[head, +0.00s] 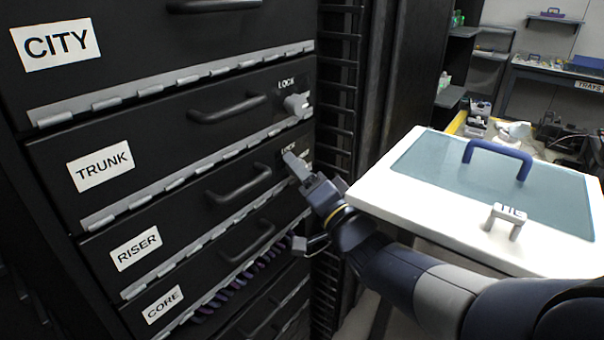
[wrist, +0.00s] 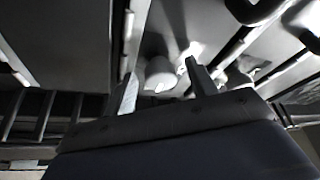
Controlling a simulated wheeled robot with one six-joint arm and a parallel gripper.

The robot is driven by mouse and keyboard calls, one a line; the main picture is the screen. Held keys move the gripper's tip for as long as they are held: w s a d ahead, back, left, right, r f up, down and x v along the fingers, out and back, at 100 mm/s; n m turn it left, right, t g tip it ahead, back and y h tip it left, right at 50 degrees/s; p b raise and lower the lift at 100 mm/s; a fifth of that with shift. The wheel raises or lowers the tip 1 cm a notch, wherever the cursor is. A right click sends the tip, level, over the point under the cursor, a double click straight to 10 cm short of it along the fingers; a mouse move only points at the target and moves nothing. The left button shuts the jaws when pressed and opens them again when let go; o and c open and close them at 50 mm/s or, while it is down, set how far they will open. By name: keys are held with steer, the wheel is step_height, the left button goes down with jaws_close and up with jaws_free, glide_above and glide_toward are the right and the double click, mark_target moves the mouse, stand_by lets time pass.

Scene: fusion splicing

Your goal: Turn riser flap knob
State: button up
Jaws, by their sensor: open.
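The black riser flap (head: 190,225) carries a white RISER label (head: 136,248) and a black bar handle (head: 240,186). My gripper (head: 294,162) is at the flap's right end, beside its LOCK marking, and covers the riser knob in the head view. In the wrist view, the two fingers of my gripper (wrist: 161,73) stand apart, with a pale rounded knob (wrist: 159,74) showing between or just beyond them. I cannot tell whether either finger touches it. The flap appears closed.
The trunk flap (head: 170,140) above has its own grey knob (head: 297,104). The core flap (head: 205,265) is below, with purple items (head: 235,283) under it.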

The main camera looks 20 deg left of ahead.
steer(key=shift+c, duration=0.5)
steer(key=c, duration=0.9)
steer(key=shift+f+n+b, duration=0.15)
steer(key=shift+n+b, duration=0.25)
steer(key=shift+b, duration=0.15)
steer(key=shift+w+d+n+g+y+b, duration=0.15)
steer(key=shift+n+g+y+b, duration=1.15)
steer(key=shift+n, duration=2.75)
steer(key=shift+w+n+g+y+b, duration=0.15)
steer(key=shift+n+g+y+b, duration=0.55)
steer(key=shift+n+g+b, duration=2.25)
steer(key=shift+w+d+n+g+y+b, duration=0.15)
steer(key=shift+n+g+y+b, duration=0.65)
steer(key=shift+n, duration=4.6)
steer(key=o, duration=1)
